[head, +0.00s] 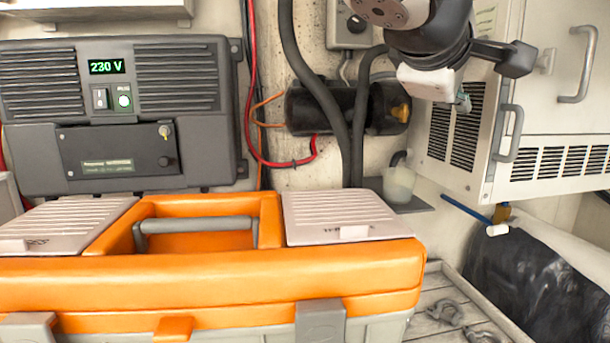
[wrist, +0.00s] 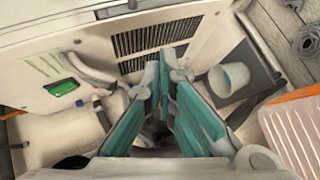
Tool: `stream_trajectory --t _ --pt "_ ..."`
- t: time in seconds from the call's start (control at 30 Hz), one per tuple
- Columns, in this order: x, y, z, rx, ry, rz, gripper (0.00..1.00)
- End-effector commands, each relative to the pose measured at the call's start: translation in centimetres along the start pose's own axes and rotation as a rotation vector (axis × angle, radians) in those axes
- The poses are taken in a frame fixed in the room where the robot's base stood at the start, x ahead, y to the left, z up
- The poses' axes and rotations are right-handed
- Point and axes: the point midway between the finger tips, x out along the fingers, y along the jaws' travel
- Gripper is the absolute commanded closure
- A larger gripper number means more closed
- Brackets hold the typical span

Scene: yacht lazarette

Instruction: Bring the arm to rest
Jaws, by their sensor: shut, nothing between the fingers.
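My gripper (head: 463,102) hangs from my arm at the top right of the head view, in front of a white vented cabinet (head: 470,170). Only a small teal part of its fingers shows there, below the pale gripper body. In the wrist view my gripper's teal fingers (wrist: 164,68) come together at their tips, with nothing held between them. The fingers point toward the cabinet's dark vent slots (wrist: 150,42). My gripper is apart from the orange toolbox in the head view.
The orange toolbox (head: 220,272) with a grey handle fills the lower left. A grey 230 V unit (head: 120,130) is behind it. A whitish cup (head: 399,182) stands on a small shelf beside hanging hoses (head: 318,95). A dark bag (head: 530,285) lies at lower right.

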Motion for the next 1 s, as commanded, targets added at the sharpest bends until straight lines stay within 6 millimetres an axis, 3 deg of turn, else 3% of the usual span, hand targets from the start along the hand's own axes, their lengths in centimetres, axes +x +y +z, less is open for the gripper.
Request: stream_trajectory --t 0.03,0.1,0.3,0.4,0.5,0.7,1.0 --pt "0.0 -1.9 2.9 0.048 -0.032 -0.077 1.00" --pt "0.0 -5.5 6.2 0.126 -0.074 -0.198 1.00" --pt "-2.4 -16.1 14.2 0.421 -0.189 -0.540 1.00" --pt "-4.4 -20.6 16.4 0.574 -0.233 -0.685 1.00" --pt "-6.0 -23.8 17.5 0.698 -0.262 -0.791 1.00" --pt "-7.6 -26.5 18.0 0.815 -0.288 -0.887 1.00" --pt "-7.6 -26.6 18.0 0.819 -0.289 -0.891 1.00"
